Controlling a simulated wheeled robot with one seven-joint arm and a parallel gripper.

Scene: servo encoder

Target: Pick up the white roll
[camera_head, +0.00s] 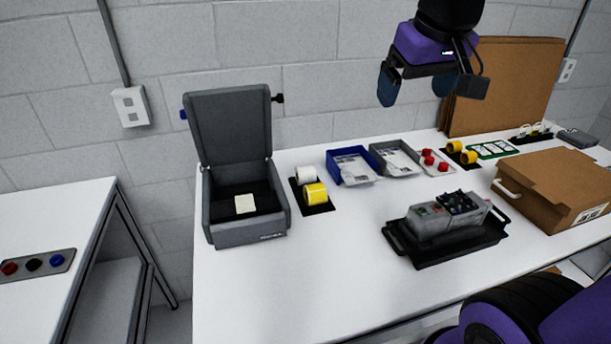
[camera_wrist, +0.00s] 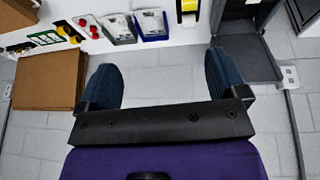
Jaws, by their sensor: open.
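The white roll (camera_head: 306,172) sits on a small black tray (camera_head: 324,209) on the white table, just behind a yellow roll (camera_head: 315,194). My gripper (camera_head: 415,90) is high above the back of the table, to the right of the white roll and well apart from it. In the wrist view my gripper (camera_wrist: 160,70) has its two blue fingers wide apart with nothing between them.
An open grey box (camera_head: 240,226) stands just left of the rolls. A blue bin (camera_head: 352,180) and a grey bin lie to their right. A black tray with a device (camera_head: 446,226) and a cardboard box (camera_head: 560,190) stand further right. The table front is clear.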

